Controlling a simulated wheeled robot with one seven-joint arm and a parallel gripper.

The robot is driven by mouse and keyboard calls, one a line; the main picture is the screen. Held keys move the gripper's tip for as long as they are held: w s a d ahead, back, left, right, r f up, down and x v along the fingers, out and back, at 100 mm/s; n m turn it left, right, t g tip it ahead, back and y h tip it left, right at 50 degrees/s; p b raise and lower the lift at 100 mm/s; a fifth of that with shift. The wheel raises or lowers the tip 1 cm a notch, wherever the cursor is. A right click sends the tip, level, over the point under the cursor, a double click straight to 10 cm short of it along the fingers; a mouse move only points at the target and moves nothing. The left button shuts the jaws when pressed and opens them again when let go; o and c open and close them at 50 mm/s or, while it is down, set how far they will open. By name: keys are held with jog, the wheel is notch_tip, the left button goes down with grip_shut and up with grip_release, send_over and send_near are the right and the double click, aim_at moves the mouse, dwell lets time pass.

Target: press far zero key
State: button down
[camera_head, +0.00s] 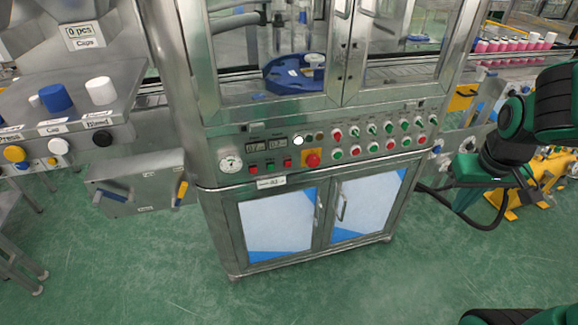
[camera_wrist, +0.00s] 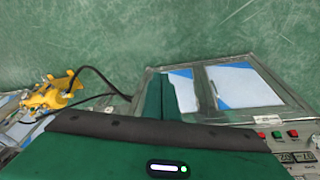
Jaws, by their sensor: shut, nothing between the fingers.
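Below two small digital displays (camera_head: 268,146) on the cabinet's sloped panel is a short row of keys: a red key (camera_head: 253,170), a green key (camera_head: 270,166) and another red key (camera_head: 287,163). Their labels are too small to read, so I cannot tell which is the far zero key. The keys (camera_wrist: 277,134) also show at the lower right in the wrist view. My gripper (camera_wrist: 164,80) shows as dark green fingers, shut and empty, to the left of the keys there. Its contact with anything cannot be made out. In the head view its fingers cannot be picked out.
A red emergency button (camera_head: 312,159), a pressure gauge (camera_head: 231,164) and several red and green buttons (camera_head: 375,135) crowd the panel. Glass doors stand above; lower cabinet doors (camera_head: 340,208) face open green floor. Yellow equipment (camera_head: 530,200) with a black cable (camera_wrist: 105,80) is at the right.

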aim_at(288, 164)
jog(key=w+a+f+n+t+y, duration=0.2)
jog(key=w+a+f+n, duration=0.3)
jog(key=w+a, duration=0.5)
jog(key=w+a+f+n+t+y, duration=0.2)
jog(key=w+a+f+n, duration=0.3)
jog(key=a, duration=0.9)
jog(key=a+f+n+t+y, duration=0.1)
jog(key=a+f+y, duration=0.1)
jog(key=a, duration=0.9)
jog(key=shift+w+f+n, duration=0.35)
jog(key=shift+f+n, duration=0.05)
jog(key=shift+f, duration=0.2)
jog(key=w+a, duration=0.2)
jog(key=w, duration=0.6)
jog(key=shift+w+a, duration=0.2)
jog(key=shift+w, duration=0.15)
jog(key=shift+w+a, duration=0.1)
jog(key=shift+w, duration=0.1)
